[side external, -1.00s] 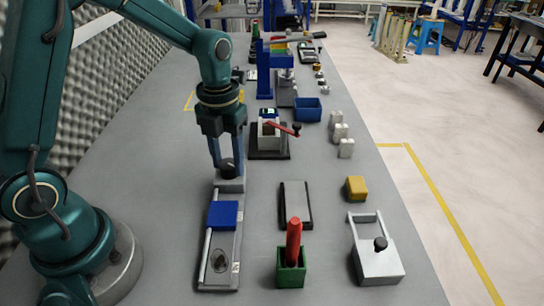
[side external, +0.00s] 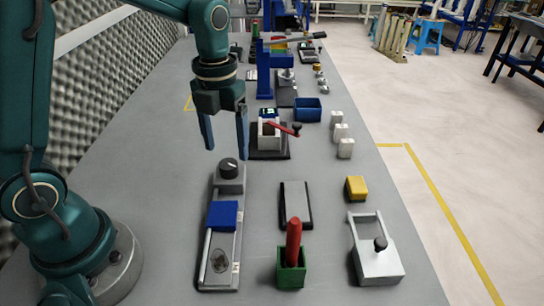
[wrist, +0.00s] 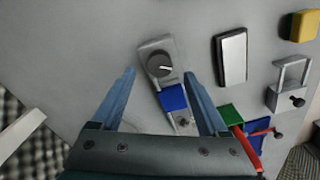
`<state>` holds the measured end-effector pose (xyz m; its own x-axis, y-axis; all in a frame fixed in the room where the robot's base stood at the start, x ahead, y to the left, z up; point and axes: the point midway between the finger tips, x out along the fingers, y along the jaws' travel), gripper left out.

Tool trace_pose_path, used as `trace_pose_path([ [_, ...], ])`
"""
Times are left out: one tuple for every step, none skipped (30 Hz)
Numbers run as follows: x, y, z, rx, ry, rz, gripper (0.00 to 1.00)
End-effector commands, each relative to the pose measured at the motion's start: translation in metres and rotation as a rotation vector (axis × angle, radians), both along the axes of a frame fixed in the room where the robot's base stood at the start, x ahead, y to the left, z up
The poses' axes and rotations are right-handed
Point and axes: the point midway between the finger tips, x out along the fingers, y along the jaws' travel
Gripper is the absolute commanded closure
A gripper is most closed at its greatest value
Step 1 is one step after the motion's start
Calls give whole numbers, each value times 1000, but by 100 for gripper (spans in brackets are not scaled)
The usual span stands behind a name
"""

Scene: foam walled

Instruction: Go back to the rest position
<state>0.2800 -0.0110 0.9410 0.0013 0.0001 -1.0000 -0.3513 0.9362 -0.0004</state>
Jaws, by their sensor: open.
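My gripper (side external: 226,150) is open and empty, with its two blue fingers spread above the table. The black knob (side external: 229,168) stands at the far end of a long grey fixture, just below and apart from my fingertips. The fixture carries a blue block (side external: 222,214) and a rail along its left side. In the wrist view the knob (wrist: 159,64) with a light pointer mark and the blue block (wrist: 173,98) show between my fingers (wrist: 160,75).
A grey flat pad (side external: 296,204), a green holder (side external: 291,272) with a red handle (side external: 293,240), a yellow block (side external: 356,188) and a white slide fixture (side external: 376,262) lie to the right. A red-levered device (side external: 270,138) stands close behind my gripper. A foam wall (side external: 110,85) borders the left.

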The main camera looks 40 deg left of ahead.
Motion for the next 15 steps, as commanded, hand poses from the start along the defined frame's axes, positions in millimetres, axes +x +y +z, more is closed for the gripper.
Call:
trace_pose_path([
  [0, 0, 5, 0, -3, 0, 23],
  [0, 0, 6, 0, -3, 0, 23],
  [0, 0, 8, 0, -1, 0, 23],
  [0, 0, 9, 0, -1, 0, 23],
  [0, 0, 9, 0, -1, 0, 23],
  [0, 0, 9, 0, 0, 0, 23],
  [0, 0, 9, 0, 0, 0, 23],
  [0, 0, 9, 0, 0, 0, 23],
  [0, 0, 9, 0, 0, 0, 23],
  [0, 0, 9, 0, 0, 0, 23],
  [0, 0, 9, 0, 1, 0, 23],
  [0, 0, 9, 0, 0, -1, 23],
  [0, -1, 10, 0, -4, -2, 23],
  [0, -1, 13, 1, -11, -4, 23],
  [2, -2, 17, 3, -29, -6, 23],
])
